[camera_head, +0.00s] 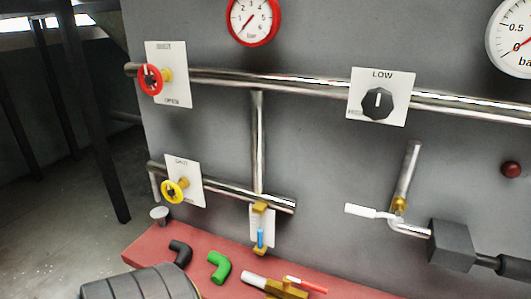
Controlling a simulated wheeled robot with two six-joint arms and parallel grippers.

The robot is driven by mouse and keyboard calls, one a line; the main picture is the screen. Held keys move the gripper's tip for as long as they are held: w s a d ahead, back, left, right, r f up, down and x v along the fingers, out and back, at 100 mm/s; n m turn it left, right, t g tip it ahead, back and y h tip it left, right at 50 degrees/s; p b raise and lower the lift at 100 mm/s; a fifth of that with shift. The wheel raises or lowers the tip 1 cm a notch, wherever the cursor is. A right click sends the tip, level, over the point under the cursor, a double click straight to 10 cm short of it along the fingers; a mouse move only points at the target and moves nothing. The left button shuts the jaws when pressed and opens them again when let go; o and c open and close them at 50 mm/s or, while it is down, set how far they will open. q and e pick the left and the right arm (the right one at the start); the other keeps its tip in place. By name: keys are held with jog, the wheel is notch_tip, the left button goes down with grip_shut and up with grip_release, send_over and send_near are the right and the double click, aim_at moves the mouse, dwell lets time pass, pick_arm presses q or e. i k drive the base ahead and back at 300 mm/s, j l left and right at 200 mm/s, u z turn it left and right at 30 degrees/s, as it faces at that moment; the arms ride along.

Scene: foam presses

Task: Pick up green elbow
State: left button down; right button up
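The green elbow (219,267) lies on the red shelf (141,246) at the bottom of the head view, between a dark elbow and a brass fitting. It is a short bent pipe piece, and nothing covers it. Neither of my grippers shows in this view, so I cannot see whether they are open or shut.
A black elbow (180,252) lies just left of the green one. A brass valve (284,288) with white and red parts lies to the right. A ribbed grey cylinder (142,284) stands in front at the lower left. Pipes and valves (174,190) line the grey panel behind.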

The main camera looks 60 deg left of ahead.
aim_at(220, 274)
jog(key=j+u, duration=0.1)
jog(key=u, duration=1.95)
jog(key=k+j, duration=0.05)
jog(key=j, duration=0.05)
